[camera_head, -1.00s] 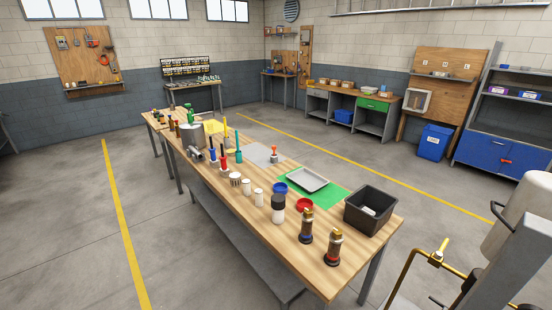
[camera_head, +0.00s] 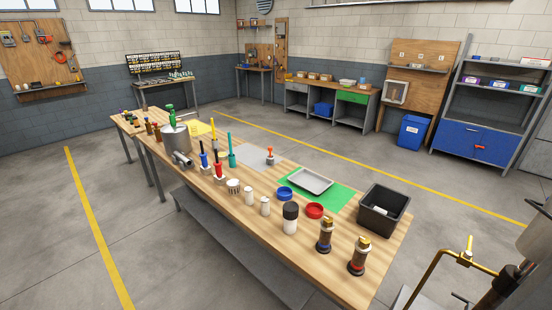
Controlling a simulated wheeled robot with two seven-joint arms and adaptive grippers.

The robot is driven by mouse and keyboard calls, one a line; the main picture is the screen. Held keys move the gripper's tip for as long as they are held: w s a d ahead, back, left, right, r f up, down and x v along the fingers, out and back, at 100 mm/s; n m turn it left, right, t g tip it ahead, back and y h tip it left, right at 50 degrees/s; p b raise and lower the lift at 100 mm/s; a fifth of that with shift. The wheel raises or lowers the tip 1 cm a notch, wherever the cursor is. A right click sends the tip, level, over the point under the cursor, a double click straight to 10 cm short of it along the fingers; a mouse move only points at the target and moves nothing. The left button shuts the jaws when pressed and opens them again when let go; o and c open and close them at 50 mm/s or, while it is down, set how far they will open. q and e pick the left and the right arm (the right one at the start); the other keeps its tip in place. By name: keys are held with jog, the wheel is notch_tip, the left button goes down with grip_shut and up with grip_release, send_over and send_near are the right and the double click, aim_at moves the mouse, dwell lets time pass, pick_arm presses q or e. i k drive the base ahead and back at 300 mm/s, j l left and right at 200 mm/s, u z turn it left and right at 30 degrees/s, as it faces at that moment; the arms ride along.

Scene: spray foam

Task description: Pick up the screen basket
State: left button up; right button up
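A small whitish cup-like piece with dark vertical slots (camera_head: 233,186) stands on the long wooden workbench (camera_head: 335,285). It may be the screen basket, but it is too small to be sure. A grey metal Y-shaped fitting (camera_head: 181,160) lies further back on the bench, beside a steel pot (camera_head: 176,139). Two small white cylinders (camera_head: 250,196) stand just in front of the slotted piece. Neither of my grippers is in view.
A black-capped white bottle (camera_head: 290,218), two brass-topped dark fittings (camera_head: 325,236), a black bin (camera_head: 384,211) and a grey tray (camera_head: 310,180) on a green mat crowd the bench's near end. Yellow piping (camera_head: 440,266) stands at lower right. Floor left of the bench is clear.

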aim_at(270, 160)
jog(key=i+j+z, duration=0.2)
jog(key=j+z, duration=0.25)
jog(key=j, duration=0.65)
jog(key=j+z, duration=0.4)
jog(key=j, duration=0.65)
